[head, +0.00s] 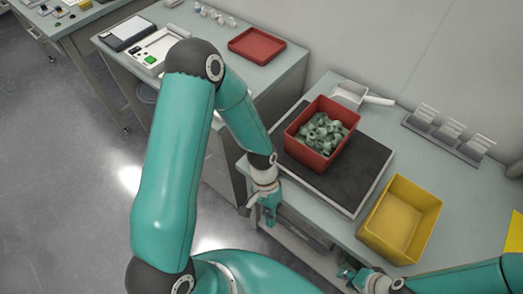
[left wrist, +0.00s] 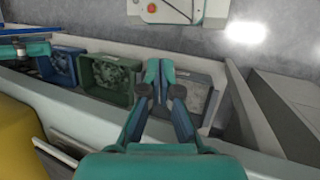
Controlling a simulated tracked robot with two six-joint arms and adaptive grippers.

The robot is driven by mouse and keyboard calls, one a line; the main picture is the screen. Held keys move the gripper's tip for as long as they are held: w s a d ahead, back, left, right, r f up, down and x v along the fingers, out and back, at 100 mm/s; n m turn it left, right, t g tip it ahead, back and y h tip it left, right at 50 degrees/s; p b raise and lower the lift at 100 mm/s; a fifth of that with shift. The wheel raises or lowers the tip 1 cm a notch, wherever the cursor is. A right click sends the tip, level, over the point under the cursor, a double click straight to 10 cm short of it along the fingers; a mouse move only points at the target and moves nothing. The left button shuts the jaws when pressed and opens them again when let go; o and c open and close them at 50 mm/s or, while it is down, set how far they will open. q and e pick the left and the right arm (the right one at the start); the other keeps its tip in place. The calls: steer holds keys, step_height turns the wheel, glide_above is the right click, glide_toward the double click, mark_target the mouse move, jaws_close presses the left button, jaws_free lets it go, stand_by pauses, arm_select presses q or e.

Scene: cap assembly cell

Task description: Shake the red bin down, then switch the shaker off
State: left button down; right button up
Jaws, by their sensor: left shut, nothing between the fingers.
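The red bin (head: 293,134) holds a heap of grey-green parts (head: 322,133). It stands on the dark shaker plate (head: 347,178) on the bench, apart from both grippers. My left gripper (head: 268,218) is shut and empty in front of the bench's near edge, to the lower left of the red bin. In the left wrist view its fingers (left wrist: 160,78) show over a row of bins. My right gripper (head: 347,273) is low near the bench's front edge, by the yellow bin; its jaws are unclear. I cannot make out the shaker's switch.
An empty yellow bin (head: 371,220) stands right of the plate. A white scoop (head: 378,100) and a rack (head: 440,138) are behind. A red tray (head: 257,46) lies on another bench. Blue (left wrist: 72,86), green (left wrist: 125,103) and grey bins sit below the bench.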

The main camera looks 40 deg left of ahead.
arm_select(q)
steer(key=shift+m+t+y, duration=0.3)
steer(key=shift+m+y, duration=0.1)
steer(key=shift+y, duration=0.3)
steer(key=w+a+r, duration=0.2)
steer(key=r, duration=0.1)
steer(key=w+a+r, duration=0.2)
steer(key=w+r, duration=0.1)
steer(key=w+a+r, duration=0.3)
steer(key=shift+r, duration=0.1)
steer(key=w+a+r+t, duration=0.1)
steer(key=w+a+r, duration=0.1)
steer(key=r, duration=0.4)
steer(key=w+a+r+t+y+b, duration=0.1)
steer(key=w+a+r, duration=0.2)
steer(key=a+r, duration=0.2)
step_height(320, 180, up, 2)
steer(key=shift+r+t, duration=0.1)
steer(key=shift+t, duration=0.3)
steer(key=shift+w+d, duration=0.1)
steer(key=f, duration=0.4)
steer(key=d+f+p, duration=0.1)
steer(key=f, duration=0.4)
steer(key=f+p, duration=0.1)
steer(key=f, duration=0.4)
steer(key=shift+d, duration=0.3)
